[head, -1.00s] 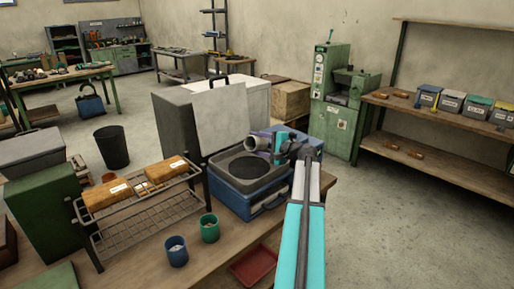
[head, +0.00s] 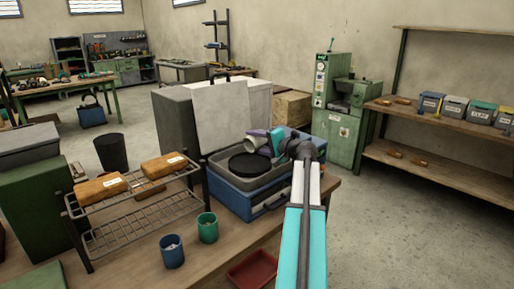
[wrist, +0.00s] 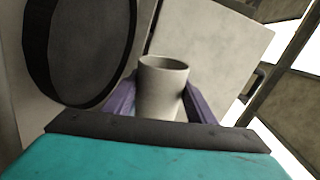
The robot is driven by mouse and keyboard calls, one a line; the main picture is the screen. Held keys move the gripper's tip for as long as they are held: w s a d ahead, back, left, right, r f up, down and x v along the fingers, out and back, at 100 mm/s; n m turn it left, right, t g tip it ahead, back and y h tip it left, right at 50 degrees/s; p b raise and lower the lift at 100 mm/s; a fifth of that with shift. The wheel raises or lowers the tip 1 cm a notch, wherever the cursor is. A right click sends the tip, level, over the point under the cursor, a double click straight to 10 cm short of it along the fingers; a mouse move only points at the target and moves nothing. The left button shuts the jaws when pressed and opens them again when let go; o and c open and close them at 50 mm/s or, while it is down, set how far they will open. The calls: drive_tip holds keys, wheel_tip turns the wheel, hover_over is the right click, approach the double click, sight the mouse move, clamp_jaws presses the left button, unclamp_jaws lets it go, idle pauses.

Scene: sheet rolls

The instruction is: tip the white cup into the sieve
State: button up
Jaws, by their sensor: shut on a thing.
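My gripper (head: 262,141) has purple fingers shut on the white cup (head: 252,143). In the head view the cup is tilted on its side, with its mouth towards the left, above the far edge of the sieve (head: 250,167). The wrist view shows the cup (wrist: 162,88) between the two fingers, its rim pointing away from the camera. The sieve is round with a black rim, on a grey tray over a blue case; part of it also shows at the left of the wrist view (wrist: 90,45). The cup's contents cannot be seen.
A wire rack (head: 140,212) with orange-brown blocks stands left of the sieve. A blue cup (head: 172,252) and a green cup (head: 208,229) stand in front, near a red tray (head: 252,270). A large pale case (head: 178,125) stands behind the sieve.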

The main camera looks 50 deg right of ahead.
drive_tip(key=shift+a+n+h+b, duration=0.35)
drive_tip(key=shift+n+b, duration=0.55)
drive_tip(key=shift+b, duration=0.65)
drive_tip(key=shift+a+r+b, duration=0.15)
drive_tip(key=shift+r+b, duration=0.05)
drive_tip(key=shift+b, duration=0.15)
drive_tip(key=shift+n, duration=0.3)
idle(0.4)
